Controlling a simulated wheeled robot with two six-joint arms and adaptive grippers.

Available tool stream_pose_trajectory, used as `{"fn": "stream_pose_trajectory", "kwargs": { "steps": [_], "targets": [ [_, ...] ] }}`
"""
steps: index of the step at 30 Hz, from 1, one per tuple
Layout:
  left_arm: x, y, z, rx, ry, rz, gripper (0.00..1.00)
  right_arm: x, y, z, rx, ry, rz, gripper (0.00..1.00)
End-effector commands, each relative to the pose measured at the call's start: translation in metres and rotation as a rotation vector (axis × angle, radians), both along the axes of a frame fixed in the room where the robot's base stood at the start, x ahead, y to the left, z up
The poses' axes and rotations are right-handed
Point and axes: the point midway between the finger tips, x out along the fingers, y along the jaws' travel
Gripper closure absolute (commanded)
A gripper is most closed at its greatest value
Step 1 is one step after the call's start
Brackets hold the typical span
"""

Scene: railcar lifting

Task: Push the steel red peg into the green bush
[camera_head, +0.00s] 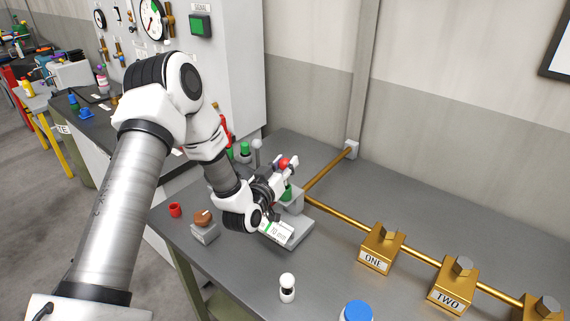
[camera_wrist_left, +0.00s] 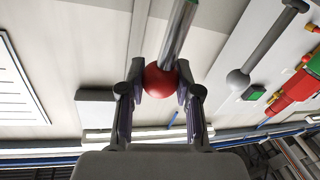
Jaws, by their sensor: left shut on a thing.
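The steel peg has a red ball head (camera_head: 283,162), held above the grey fixture. In the left wrist view, the red ball (camera_wrist_left: 160,80) sits between the two finger pads, and the steel shaft (camera_wrist_left: 178,38) runs up to the top edge. My left gripper (camera_head: 280,168) is shut on the red ball. The green bush (camera_head: 287,192) shows just below the ball, partly hidden by the gripper. A bit of green shows beside the shaft at the top of the wrist view. I cannot tell how deep the shaft sits in the bush. My right gripper is in neither view.
The fixture (camera_head: 299,229) carries a white label. Green-topped pieces (camera_head: 244,149) and a white-ball piece (camera_head: 257,145) stand behind. A red cup (camera_head: 175,209), brown-topped block (camera_head: 204,229) and white-topped piece (camera_head: 287,287) stand nearby. A brass pipe with blocks (camera_head: 381,248) runs right.

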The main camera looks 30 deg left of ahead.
Motion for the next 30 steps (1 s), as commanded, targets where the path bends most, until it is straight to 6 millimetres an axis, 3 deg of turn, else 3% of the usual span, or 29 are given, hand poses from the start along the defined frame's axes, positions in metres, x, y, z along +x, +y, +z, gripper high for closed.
{"fn": "stream_pose_trajectory", "kwargs": {
  "steps": [30],
  "targets": [
    [0.000, 0.000, -0.027, 0.000, -0.001, 0.000, 1.00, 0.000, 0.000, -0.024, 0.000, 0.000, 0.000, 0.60]
  ]
}}
